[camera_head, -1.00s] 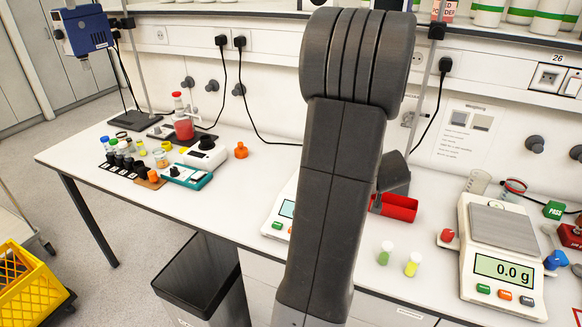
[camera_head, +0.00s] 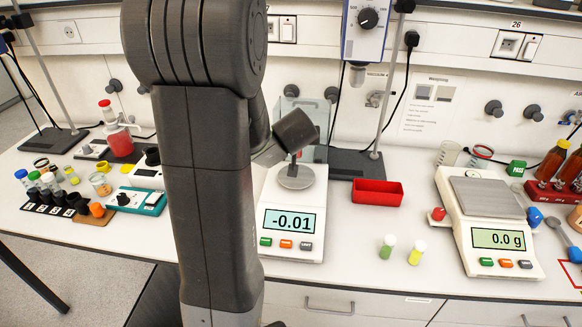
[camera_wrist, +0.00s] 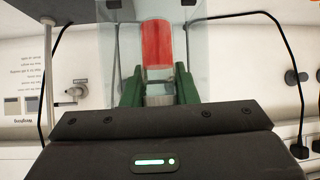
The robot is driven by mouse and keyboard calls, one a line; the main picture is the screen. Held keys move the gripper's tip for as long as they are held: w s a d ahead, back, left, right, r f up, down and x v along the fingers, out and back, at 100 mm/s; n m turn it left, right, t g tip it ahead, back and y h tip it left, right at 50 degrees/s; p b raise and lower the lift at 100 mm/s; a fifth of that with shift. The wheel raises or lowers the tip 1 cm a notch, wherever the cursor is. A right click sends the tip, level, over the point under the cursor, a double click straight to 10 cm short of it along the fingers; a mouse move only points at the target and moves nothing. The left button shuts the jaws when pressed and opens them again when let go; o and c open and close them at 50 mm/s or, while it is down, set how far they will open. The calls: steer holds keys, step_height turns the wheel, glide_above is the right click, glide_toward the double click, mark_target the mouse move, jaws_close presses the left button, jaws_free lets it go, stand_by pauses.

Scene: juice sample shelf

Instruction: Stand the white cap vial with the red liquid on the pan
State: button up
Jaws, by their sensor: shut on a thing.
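My gripper (camera_wrist: 159,84) has its green fingers closed on the pale cap of the vial with the red liquid (camera_wrist: 157,48), as the wrist view shows. That view is upside down, so the vial hangs with its cap up. In the head view my arm and wrist reach over the left balance, and the fingers are mostly hidden behind the dark wrist part. The round pan (camera_head: 295,178) of that balance lies just below, inside a clear draught shield (camera_head: 300,112). I cannot tell whether the vial touches the pan. The balance display reads -0.01.
A second balance (camera_head: 488,196) with a square pan stands at the right, reading 0.0 g. A green vial (camera_head: 387,247) and a yellow vial (camera_head: 417,254) stand between the balances. A red tray (camera_head: 377,192) and a stand rod (camera_head: 392,85) are right of the shield.

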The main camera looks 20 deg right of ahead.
steer(key=shift+f+b, duration=2.25)
steer(key=shift+f, duration=1.2)
steer(key=shift+f, duration=0.2)
steer(key=o, duration=1)
steer(key=shift+s+a+r, duration=0.1)
steer(key=shift+s+r, duration=0.05)
steer(key=shift+r, duration=0.3)
steer(key=p+v, duration=0.5)
steer(key=v, duration=0.6)
steer(key=shift+s+a+r, duration=0.1)
steer(key=shift+s+a, duration=0.05)
steer(key=shift+s, duration=0.05)
